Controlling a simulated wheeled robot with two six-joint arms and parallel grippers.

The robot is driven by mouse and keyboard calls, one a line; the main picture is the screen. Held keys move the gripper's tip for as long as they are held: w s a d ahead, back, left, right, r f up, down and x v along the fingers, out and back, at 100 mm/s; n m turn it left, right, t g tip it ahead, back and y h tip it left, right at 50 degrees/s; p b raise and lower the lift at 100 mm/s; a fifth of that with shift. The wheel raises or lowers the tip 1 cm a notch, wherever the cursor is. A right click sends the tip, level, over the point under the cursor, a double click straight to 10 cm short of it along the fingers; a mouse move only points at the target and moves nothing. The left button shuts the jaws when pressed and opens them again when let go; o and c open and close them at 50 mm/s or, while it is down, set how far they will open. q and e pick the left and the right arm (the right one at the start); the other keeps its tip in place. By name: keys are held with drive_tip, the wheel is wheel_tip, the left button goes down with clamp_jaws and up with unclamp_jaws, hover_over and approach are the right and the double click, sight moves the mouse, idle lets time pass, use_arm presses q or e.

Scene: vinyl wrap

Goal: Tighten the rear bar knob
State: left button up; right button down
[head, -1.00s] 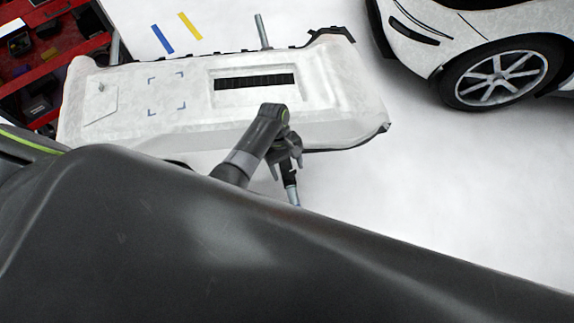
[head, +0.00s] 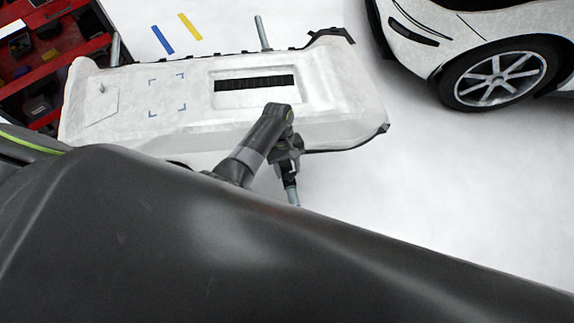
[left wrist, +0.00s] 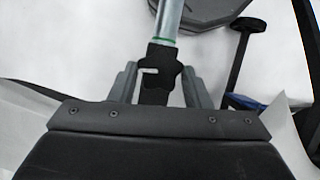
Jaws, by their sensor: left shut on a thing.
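My left gripper (head: 288,162) is at the near edge of a white bumper-like panel (head: 340,100), over the top of a metal bar (head: 293,196). In the left wrist view, the two grey fingers of this gripper (left wrist: 160,85) stand on either side of a black knob (left wrist: 159,66) and are shut on it. The knob sits around the metal bar (left wrist: 169,20), just by a green ring. The gripper hides most of the knob in the head view. My right gripper is not in view.
Metal posts (head: 262,32) rise behind the panel. A white car (head: 470,30) stands at the upper right. A red tool cart (head: 60,70) is at the upper left. My dark arm link covers the foreground. The white floor right of the panel is clear.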

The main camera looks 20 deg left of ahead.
use_arm(q)
drive_tip(key=m+y+p, duration=0.1)
drive_tip(key=m, duration=0.1)
drive_tip(key=shift+w+d+m+g, duration=0.1)
drive_tip(key=shift+d+m+g, duration=0.05)
drive_tip(key=shift+m+g, duration=0.2)
drive_tip(key=shift+m, duration=0.75)
drive_tip(key=shift+y, duration=0.3)
drive_tip(key=o, duration=1)
